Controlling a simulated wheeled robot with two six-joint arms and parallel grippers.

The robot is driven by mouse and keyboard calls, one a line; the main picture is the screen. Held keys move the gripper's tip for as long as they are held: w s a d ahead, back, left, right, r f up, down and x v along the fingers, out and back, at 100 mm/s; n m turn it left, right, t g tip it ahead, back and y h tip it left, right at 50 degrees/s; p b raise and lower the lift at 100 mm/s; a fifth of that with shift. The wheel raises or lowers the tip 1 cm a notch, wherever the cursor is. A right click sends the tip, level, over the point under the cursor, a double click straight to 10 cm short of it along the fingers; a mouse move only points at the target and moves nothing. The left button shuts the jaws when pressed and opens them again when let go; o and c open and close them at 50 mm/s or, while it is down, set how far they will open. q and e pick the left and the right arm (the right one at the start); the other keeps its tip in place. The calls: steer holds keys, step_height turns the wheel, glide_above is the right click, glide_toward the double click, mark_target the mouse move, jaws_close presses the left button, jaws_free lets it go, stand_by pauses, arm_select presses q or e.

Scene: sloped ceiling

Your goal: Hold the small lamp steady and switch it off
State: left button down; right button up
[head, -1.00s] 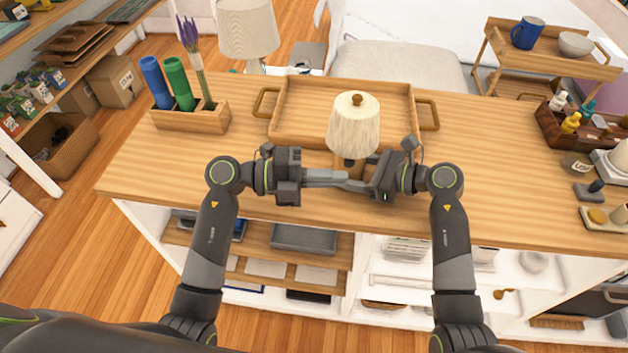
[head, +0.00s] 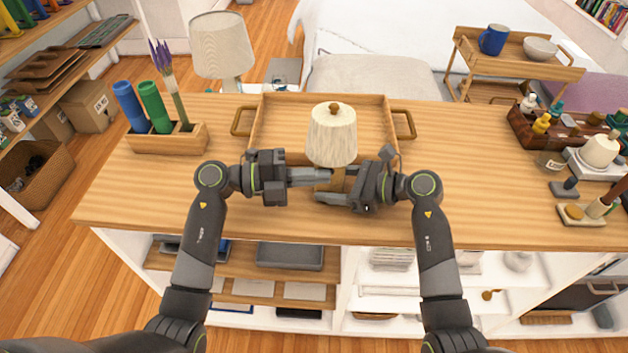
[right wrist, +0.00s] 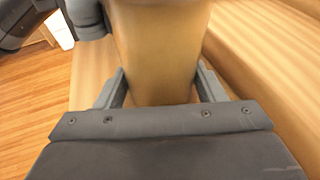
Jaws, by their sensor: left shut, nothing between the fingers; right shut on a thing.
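The small lamp (head: 332,135) stands upright on the wooden counter, in front of the tray, with a cream shade and a brown knob on top. Its wooden base (right wrist: 158,50) fills the upper middle of the right wrist view. My right gripper (head: 335,188) is shut on this base, a finger on either side; the right wrist view shows the fingers (right wrist: 158,88) against it. My left gripper (head: 322,177) is shut and empty, its tips at the base from the left, just under the shade. The arms partly hide the base, and I cannot make out a switch.
A wooden tray (head: 275,122) with handles lies behind the lamp. A planter box (head: 168,142) with blue and green rolls stands at left, and a larger lamp (head: 220,50) behind. Bottles in a box (head: 530,128) are at right.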

arm_select(q)
steer(key=shift+f, duration=0.2)
arm_select(e)
steer(key=shift+s, duration=0.15)
steer(key=shift+a, duration=0.1)
arm_select(q)
steer(key=s+a+r, duration=0.1)
steer(key=s+a, duration=0.4)
steer(key=a, duration=0.5)
steer(key=shift+s+a, duration=0.15)
arm_select(e)
steer(key=o, duration=0.8)
steer(key=v, duration=1.2)
steer(key=shift+w, duration=0.2)
